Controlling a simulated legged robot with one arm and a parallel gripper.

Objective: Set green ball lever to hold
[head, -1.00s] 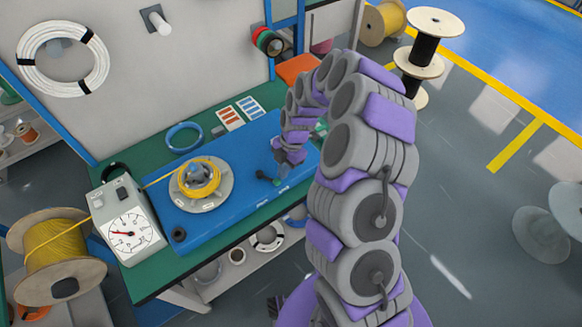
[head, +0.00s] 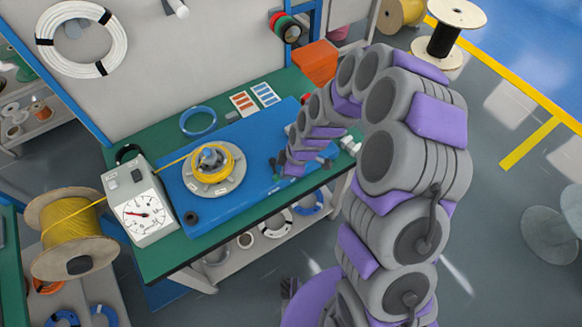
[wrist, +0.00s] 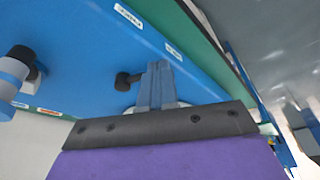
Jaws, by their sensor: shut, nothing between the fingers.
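My gripper (head: 283,166) is over the right part of the blue base (head: 225,205). In the wrist view its blue-grey fingers (wrist: 157,70) are together with nothing between them. A dark round-ended lever knob (wrist: 128,80) is just left of the fingertips; I cannot tell whether it touches them. It looks black here, and I see no clearly green ball in the wrist view. In the head view the arm hides much of the base's right end. Small white labels (wrist: 174,50) are along the base edge, their text unreadable.
A disc with a coil of yellow cable (head: 213,165) sits on the base, left of my gripper. A dial gauge box (head: 142,212) and a yellow cable spool (head: 70,235) are farther left. A blue ring (head: 197,121) and an orange bin (head: 315,62) are behind.

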